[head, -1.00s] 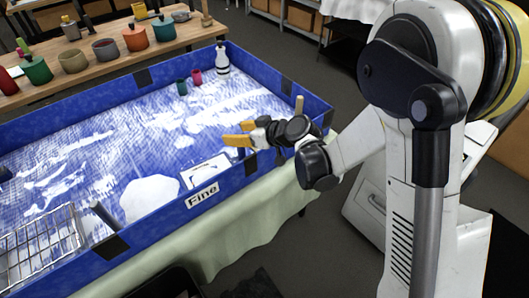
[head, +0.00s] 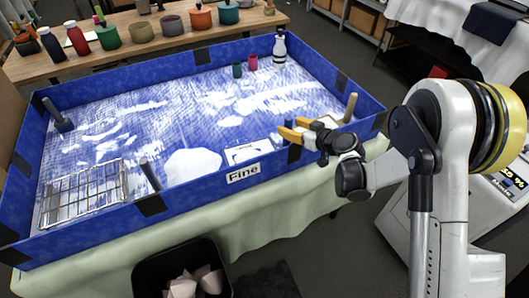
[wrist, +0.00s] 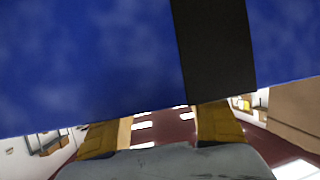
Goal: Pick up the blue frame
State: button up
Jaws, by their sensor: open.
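The clearest blue frame (head: 120,202) is the large blue-walled rectangle on the table, with black strips on its walls and a white label reading "Fine" at the front. I cannot make out a separate smaller blue frame. My gripper (head: 289,130) is open and empty, its orange fingers pointing left over the frame's front right wall. In the wrist view a blue wall (wrist: 90,60) with a black strip fills the upper part, close beyond the open fingers (wrist: 166,125). I cannot tell whether they touch it.
Inside lie a wire rack (head: 84,192), a white rounded patch (head: 193,165) and a white rectangular piece (head: 247,151). A striped bottle (head: 279,50) and two small cups stand at the back. Several pots stand on a wooden table (head: 150,52) behind. A dark bin (head: 180,270) is below.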

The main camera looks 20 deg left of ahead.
jog(key=shift+x, duration=1)
jog(key=shift+s, duration=0.15)
grip_shut()
